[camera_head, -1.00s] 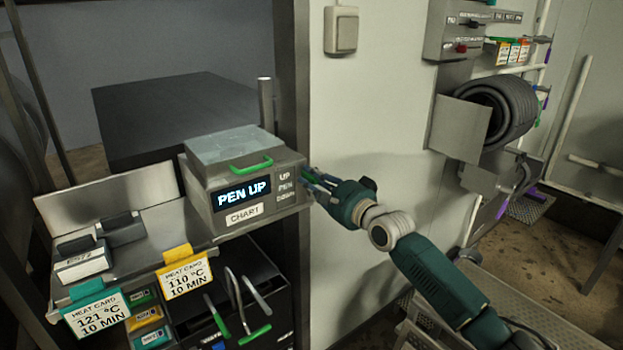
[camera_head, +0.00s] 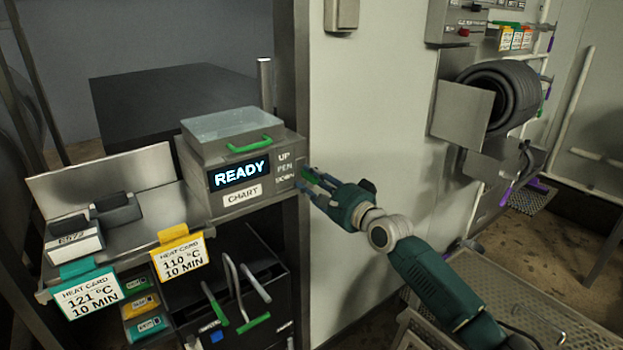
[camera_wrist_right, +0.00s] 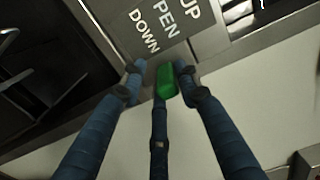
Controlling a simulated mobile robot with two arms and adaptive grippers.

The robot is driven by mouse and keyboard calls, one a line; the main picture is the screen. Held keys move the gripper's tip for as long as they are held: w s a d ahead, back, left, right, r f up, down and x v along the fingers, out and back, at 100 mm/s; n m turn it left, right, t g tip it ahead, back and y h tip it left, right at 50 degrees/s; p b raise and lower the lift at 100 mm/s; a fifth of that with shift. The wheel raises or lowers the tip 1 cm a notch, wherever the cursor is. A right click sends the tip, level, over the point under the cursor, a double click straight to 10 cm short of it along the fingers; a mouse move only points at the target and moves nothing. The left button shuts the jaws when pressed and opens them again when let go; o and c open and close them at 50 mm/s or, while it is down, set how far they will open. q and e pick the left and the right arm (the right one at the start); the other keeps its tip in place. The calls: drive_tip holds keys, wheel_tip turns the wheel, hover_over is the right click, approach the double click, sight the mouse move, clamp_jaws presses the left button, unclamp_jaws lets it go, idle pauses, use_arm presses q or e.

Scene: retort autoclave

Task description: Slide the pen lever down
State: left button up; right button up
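The chart recorder (camera_head: 196,185) is a grey box with a clear lid, and its display (camera_head: 240,173) reads READY. UP, PEN and DOWN are printed at its right end. The green pen lever (camera_wrist_right: 167,80) shows in the right wrist view beside the DOWN label. My right gripper (camera_head: 308,180) is at the recorder's right side; in the wrist view its blue fingers (camera_wrist_right: 158,78) surround the lever. The right finger is close against it and a small gap shows on the left; whether they grip it is unclear. My left gripper is out of view.
A teal heat card (camera_head: 88,297) and a yellow heat card (camera_head: 180,255) hang at the shelf front. A dark rack (camera_head: 275,300) with green-tipped handles is below the recorder. A pale wall (camera_head: 380,110) lies right of the recorder, and a mesh platform (camera_head: 530,300) at lower right.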

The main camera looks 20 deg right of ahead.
drive_tip(key=shift+r, duration=0.15)
drive_tip(key=shift+s, duration=0.1)
drive_tip(key=v, duration=1.1)
drive_tip(key=shift+s+d, duration=0.2)
drive_tip(key=shift+s, duration=0.15)
